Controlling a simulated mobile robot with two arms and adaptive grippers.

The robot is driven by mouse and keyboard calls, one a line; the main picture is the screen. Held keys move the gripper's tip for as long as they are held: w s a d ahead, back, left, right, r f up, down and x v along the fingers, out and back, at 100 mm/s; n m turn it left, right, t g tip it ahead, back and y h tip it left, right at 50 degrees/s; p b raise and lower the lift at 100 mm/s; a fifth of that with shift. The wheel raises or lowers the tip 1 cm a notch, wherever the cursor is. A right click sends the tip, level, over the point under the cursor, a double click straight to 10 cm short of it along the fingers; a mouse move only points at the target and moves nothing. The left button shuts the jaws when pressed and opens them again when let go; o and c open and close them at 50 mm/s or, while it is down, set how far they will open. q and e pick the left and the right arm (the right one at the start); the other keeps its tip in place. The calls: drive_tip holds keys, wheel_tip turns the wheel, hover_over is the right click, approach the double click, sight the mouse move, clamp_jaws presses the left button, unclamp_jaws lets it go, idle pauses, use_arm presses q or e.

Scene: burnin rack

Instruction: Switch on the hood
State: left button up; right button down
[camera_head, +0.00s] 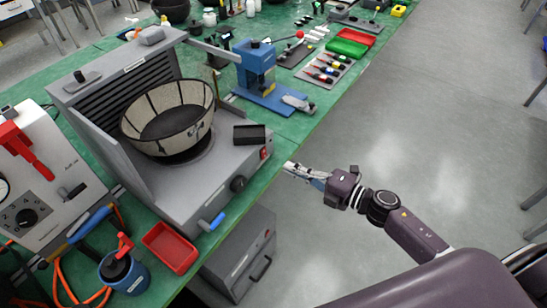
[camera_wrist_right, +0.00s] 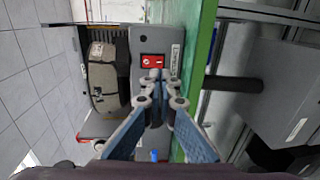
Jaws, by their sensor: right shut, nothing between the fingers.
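The grey hood (camera_head: 215,185) with a slatted back stands on the green bench at the left. Its front face carries a red rocker switch (camera_head: 264,153) near the right end and a black knob (camera_head: 238,184). In the right wrist view the red switch (camera_wrist_right: 153,61) shows with white marks on the grey panel. My right gripper (camera_head: 288,167) is shut and empty, just in front of the panel near the switch. In the wrist view its fingertips (camera_wrist_right: 155,76) point at the switch and overlap its lower edge; I cannot tell whether they touch. My left gripper is not in view.
A dark-striped round basket (camera_head: 143,128) and a small black tray (camera_head: 249,139) sit on the hood. A blue press (camera_head: 257,65) stands beyond it. A red tray (camera_head: 170,252) and a blue pot (camera_head: 128,278) are nearer.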

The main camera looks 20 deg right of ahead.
sight(265, 157)
drive_tip(key=p+x, duration=0.1)
drive_tip(key=x, duration=0.5)
drive_tip(key=shift+w+a, duration=0.25)
drive_tip(key=shift+w, duration=0.05)
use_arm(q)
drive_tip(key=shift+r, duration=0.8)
